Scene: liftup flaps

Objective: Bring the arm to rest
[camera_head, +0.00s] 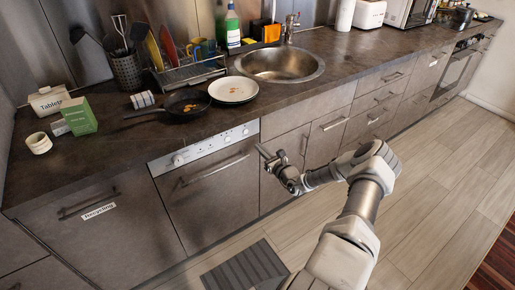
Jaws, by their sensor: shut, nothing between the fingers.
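My arm (361,211) reaches up from the bottom of the view over the floor in front of the counter. It bends at the elbow and points left toward the cabinet fronts. My gripper (264,152) is shut and empty, in front of the drawers just right of the dishwasher (208,184). I cannot tell how far its fingertips are from the cabinet front. All the doors and drawers that show look closed.
The dark counter (172,137) holds a pan (186,104), a plate (233,89), a dish rack (187,72), a sink (279,64) and boxes. A grey mat (244,270) lies on the floor. The wooden floor (450,165) to the right is clear.

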